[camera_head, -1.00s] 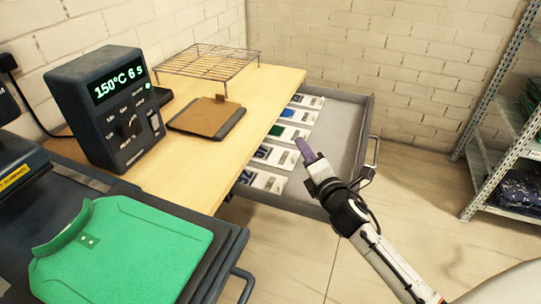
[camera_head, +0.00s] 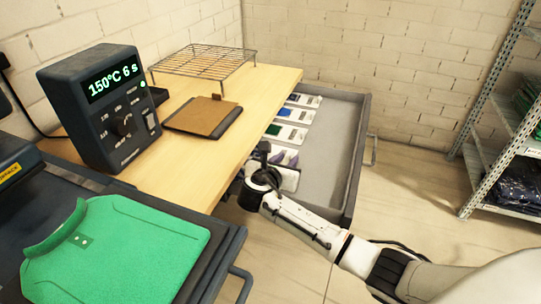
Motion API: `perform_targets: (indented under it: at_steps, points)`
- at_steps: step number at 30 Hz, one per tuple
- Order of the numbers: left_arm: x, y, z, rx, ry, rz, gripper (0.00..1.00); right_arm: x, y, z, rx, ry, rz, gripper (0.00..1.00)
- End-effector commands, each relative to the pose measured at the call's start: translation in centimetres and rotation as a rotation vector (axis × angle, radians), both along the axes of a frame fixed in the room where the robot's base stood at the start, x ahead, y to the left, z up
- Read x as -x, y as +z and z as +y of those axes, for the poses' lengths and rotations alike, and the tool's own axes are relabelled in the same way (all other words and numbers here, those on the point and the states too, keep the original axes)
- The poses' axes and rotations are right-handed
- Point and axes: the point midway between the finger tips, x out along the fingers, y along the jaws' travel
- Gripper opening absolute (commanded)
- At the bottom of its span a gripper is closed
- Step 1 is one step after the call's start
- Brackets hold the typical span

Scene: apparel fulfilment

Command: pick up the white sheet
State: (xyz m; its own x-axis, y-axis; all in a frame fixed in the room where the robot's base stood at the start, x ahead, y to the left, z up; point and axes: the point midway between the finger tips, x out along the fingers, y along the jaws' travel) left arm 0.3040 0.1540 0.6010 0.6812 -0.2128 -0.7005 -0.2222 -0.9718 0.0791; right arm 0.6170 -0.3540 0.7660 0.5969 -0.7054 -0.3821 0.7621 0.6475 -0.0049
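Several white sheets, each with a coloured patch, lie in a row along the left side of the open grey drawer (camera_head: 325,165). The far sheet (camera_head: 303,100) has a dark patch, the one before it (camera_head: 300,115) a blue patch, and the middle one (camera_head: 292,135) a green patch. Nearer sheets are partly hidden by my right gripper (camera_head: 283,157), which reaches down over them. The near sheet (camera_head: 290,180) shows beside the gripper. My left gripper is out of view.
The wooden table (camera_head: 225,115) borders the drawer on the left, with a wire rack (camera_head: 203,60), a brown pad (camera_head: 203,115) and a control box (camera_head: 105,110). A green shirt (camera_head: 120,250) lies on the press at front left. A metal shelf (camera_head: 490,120) stands right.

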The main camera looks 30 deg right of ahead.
Motion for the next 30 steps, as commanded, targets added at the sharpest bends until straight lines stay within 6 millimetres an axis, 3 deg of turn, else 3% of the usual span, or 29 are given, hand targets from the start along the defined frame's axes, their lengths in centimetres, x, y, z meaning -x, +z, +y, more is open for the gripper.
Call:
perform_targets:
  at_steps: [9,18,23,30]
  points:
    - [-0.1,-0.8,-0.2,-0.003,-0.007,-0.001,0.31,-2.6,-1.5,-3.3,-0.003,-0.001,-0.001,0.27]
    - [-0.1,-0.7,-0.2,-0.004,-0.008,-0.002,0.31,-2.9,-1.5,-3.7,-0.004,0.0,-0.003,0.27]
    - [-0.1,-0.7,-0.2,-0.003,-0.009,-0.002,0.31,-2.9,-1.5,-3.7,-0.004,0.0,-0.003,0.02]
    - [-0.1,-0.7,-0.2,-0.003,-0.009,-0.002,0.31,-2.9,-1.6,-3.7,-0.004,0.0,-0.003,0.0]
